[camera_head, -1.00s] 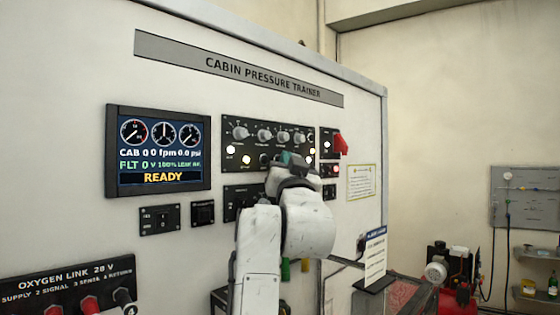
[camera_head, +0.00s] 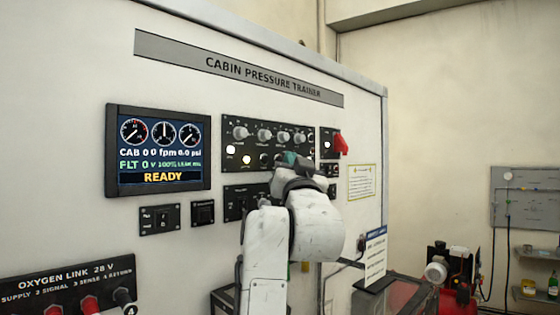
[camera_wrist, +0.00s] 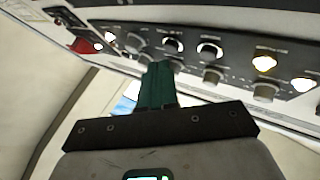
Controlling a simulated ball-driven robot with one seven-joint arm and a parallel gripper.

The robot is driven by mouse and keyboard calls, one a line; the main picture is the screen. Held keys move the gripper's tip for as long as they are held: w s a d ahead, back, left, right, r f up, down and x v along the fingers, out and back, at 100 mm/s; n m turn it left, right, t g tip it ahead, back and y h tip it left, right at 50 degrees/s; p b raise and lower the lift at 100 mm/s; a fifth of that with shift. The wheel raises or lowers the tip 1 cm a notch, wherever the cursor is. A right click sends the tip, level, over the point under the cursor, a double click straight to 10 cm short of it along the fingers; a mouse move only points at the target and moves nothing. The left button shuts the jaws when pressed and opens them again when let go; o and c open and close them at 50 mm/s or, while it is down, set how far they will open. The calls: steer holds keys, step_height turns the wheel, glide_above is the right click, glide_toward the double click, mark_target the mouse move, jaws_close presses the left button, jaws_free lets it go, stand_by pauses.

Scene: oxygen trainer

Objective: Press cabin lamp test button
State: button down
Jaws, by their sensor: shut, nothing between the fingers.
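The control panel (camera_head: 258,128) on the trainer board carries a row of knobs with lit white and yellow lamps below. My gripper (camera_head: 290,157) is at the lower right of this panel and hides part of its lower row. In the wrist view, my gripper's green fingers (camera_wrist: 158,68) are together, with nothing between them, and their tips are by the panel face (camera_wrist: 228,55) near the knobs. I cannot tell whether they touch it. The lamp test button cannot be told apart from the other round controls; its label is unreadable.
The display (camera_head: 160,150) at left reads READY. A red switch guard (camera_head: 341,144) sticks out right of the panel. Small switch modules (camera_head: 160,220) lie below. A sign on a stand (camera_head: 375,258) is at the lower right.

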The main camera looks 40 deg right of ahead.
steer(key=s, duration=0.5)
steer(key=shift+d, duration=0.1)
stand_by(0.4)
stand_by(0.9)
